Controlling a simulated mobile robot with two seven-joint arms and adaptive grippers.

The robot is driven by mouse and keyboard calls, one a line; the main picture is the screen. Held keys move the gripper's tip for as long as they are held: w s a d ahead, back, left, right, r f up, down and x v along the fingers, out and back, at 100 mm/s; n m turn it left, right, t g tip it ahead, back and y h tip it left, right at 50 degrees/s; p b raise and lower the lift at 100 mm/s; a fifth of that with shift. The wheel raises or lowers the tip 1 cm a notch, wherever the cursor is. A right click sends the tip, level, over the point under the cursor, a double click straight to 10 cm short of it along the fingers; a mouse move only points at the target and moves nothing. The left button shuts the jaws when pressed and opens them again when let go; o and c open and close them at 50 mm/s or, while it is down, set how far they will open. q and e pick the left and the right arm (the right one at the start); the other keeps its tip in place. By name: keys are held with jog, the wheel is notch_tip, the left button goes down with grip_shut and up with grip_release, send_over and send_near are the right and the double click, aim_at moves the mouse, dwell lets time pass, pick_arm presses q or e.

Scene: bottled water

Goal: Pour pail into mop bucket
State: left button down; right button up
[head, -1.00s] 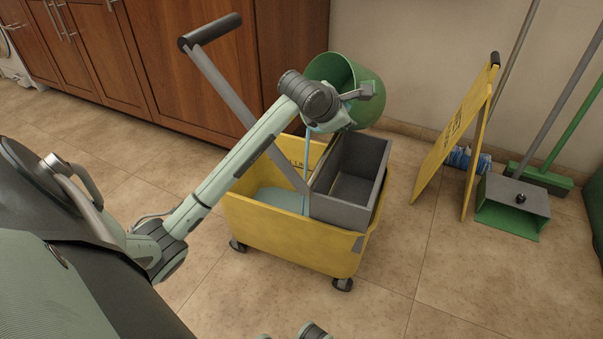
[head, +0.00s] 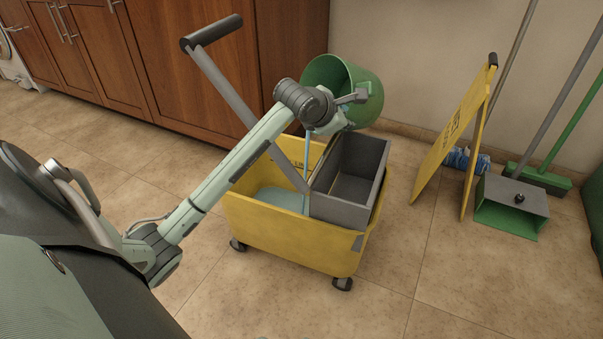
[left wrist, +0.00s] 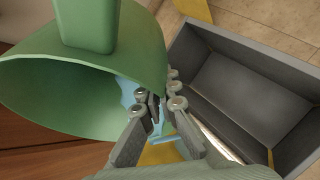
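The green pail (head: 366,92) is tipped well over, high above the mop bucket. In the left wrist view the pail (left wrist: 130,40) has its mouth turned sideways, with blue water at its rim. My left gripper (head: 345,112) is shut on the pail's rim; its fingers (left wrist: 158,106) sit at the edge. A thin blue stream (head: 307,150) falls from the pail into the yellow mop bucket (head: 285,235). Pale blue water (head: 282,198) lies in the bucket's left part. The grey wringer (head: 333,208) fills its right part. My right gripper is not in view.
The mop bucket's grey handle (head: 228,85) slants up left beside my left arm. Wooden cabinets (head: 190,70) stand behind. A yellow floor sign (head: 452,135), a dustpan (head: 510,205) and a broom (head: 540,180) stand to the right. The tiled floor in front is clear.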

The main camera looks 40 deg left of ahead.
pick_arm(q)
jog(key=shift+s+a+t, duration=0.1)
jog(key=shift+s+t, duration=0.05)
jog(key=shift+t, duration=0.25)
dwell(1.4)
